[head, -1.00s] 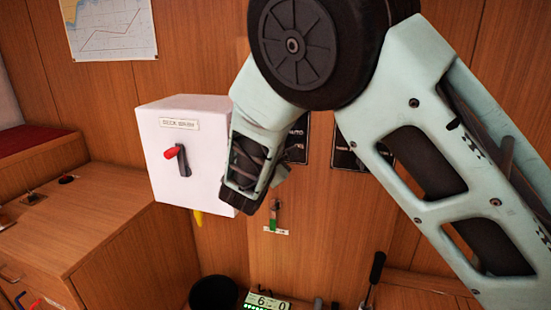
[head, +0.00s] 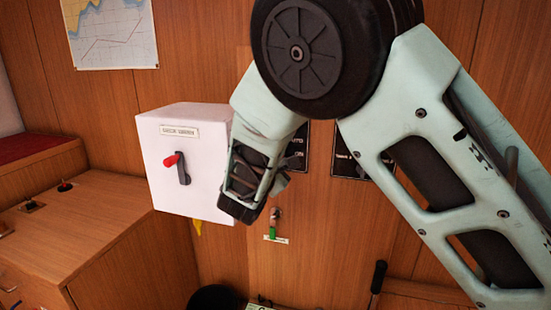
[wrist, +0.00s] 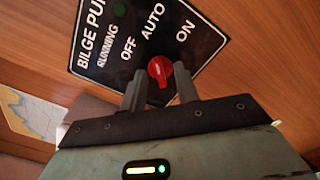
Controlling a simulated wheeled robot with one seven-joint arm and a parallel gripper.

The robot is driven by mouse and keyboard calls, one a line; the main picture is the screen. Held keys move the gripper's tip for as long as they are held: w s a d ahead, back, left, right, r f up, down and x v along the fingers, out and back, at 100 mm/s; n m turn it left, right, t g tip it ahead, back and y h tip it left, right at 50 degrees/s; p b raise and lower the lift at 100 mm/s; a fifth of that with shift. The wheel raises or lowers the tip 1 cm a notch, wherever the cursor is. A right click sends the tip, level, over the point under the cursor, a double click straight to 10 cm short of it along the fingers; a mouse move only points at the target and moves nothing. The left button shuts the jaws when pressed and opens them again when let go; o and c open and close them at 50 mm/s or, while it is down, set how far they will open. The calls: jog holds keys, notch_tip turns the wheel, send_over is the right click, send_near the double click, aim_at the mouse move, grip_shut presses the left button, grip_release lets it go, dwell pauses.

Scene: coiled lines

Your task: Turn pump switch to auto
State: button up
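The black bilge pump panel (wrist: 115,45) is on the wood wall, tilted in the wrist view, with the labels RUNNING, OFF, AUTO and ON. Its red switch knob (wrist: 160,70) sits at the panel's lower edge in that view, below AUTO. My gripper (wrist: 160,82) points at the panel with its two fingers apart. The knob shows between the fingertips; I cannot tell whether they touch it. The knob's exact setting is unclear. In the head view, my arm hides the knob and most of the panel (head: 299,150).
A small green-handled valve (head: 273,228) is below. A wooden counter (head: 70,225) is at left.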

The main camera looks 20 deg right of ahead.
jog(key=b+v, duration=0.1)
jog(key=v, duration=1.6)
jog(key=shift+b, duration=0.3)
jog(key=s+d+f+m+g+y+p, duration=0.1)
jog(key=s+d+f+m+g+p, duration=0.15)
jog(key=s+d+g, duration=0.3)
jog(key=s+d+f+m+g+y+p, duration=0.1)
jog(key=s+d+m+g, duration=0.25)
jog(key=s+g, duration=0.2)
jog(key=s+a+r+m+g+y+p, duration=0.1)
jog(key=s+a+m+g+y+p, duration=0.1)
jog(key=s, duration=0.5)
jog(key=s+a+r+m+g+y+p, duration=0.1)
jog(key=s+a+m+g+y, duration=0.1)
jog(key=s+y, duration=0.4)
jog(key=shift+s+a+r+m+y+p, duration=0.2)
jog(key=shift+s+a+m+y+p, duration=0.15)
jog(key=shift+s+a+m, duration=0.6)
jog(key=shift+s+d+m, duration=0.2)
jog(key=shift+d+m, duration=0.05)
jog(key=shift+m, duration=0.1)
